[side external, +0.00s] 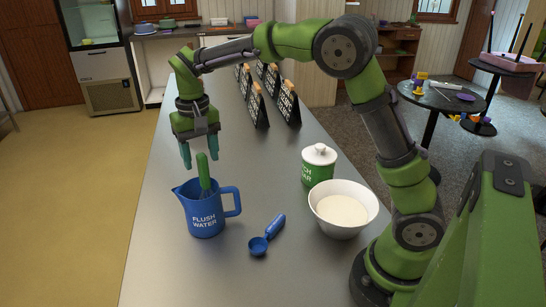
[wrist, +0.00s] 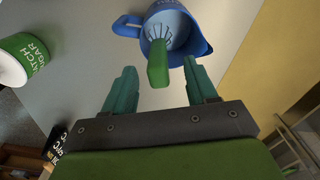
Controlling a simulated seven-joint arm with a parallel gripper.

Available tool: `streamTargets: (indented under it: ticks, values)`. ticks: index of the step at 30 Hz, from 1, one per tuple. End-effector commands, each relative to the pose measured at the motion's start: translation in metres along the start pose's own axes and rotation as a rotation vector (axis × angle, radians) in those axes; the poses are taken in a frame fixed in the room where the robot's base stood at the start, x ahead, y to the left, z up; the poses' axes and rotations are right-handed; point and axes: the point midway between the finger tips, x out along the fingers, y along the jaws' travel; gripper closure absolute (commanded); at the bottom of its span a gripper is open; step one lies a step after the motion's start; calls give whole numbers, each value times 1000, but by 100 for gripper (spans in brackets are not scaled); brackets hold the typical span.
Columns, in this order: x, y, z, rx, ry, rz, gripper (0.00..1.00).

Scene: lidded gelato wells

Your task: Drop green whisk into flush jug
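The blue jug (side external: 207,213), lettered "FLUSH WATER", stands upright on the metal counter; it also shows in the wrist view (wrist: 199,38). The green whisk (side external: 203,172) is in the jug, its wires inside and its green handle rising above the rim; the handle also shows in the wrist view (wrist: 157,63). My gripper (side external: 186,154) is above and behind the jug, with its teal fingers apart. In the wrist view my gripper (wrist: 159,80) is open and empty, and the handle's end lies between the finger directions, apart from both.
A blue scoop (side external: 265,236) lies right of the jug. A white bowl (side external: 341,207) of pale contents and a green lidded canister (side external: 318,166) stand further right. Several small black signs (side external: 257,105) stand behind on the counter (side external: 165,270). The counter's left edge is near the jug.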

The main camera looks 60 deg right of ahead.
Motion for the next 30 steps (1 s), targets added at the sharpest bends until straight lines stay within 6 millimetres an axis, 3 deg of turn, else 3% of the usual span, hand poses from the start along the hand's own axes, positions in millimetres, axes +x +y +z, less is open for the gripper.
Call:
streamTargets:
  ticks: [7, 11, 24, 30]
  values:
    - [-2, 0, 0, 0, 1, 0, 43]
    - [-14, 0, -1, 0, 3, -2, 43]
    - [-116, 0, -1, 1, 6, -3, 43]
    - [-150, 0, -1, 1, 3, 1, 43]
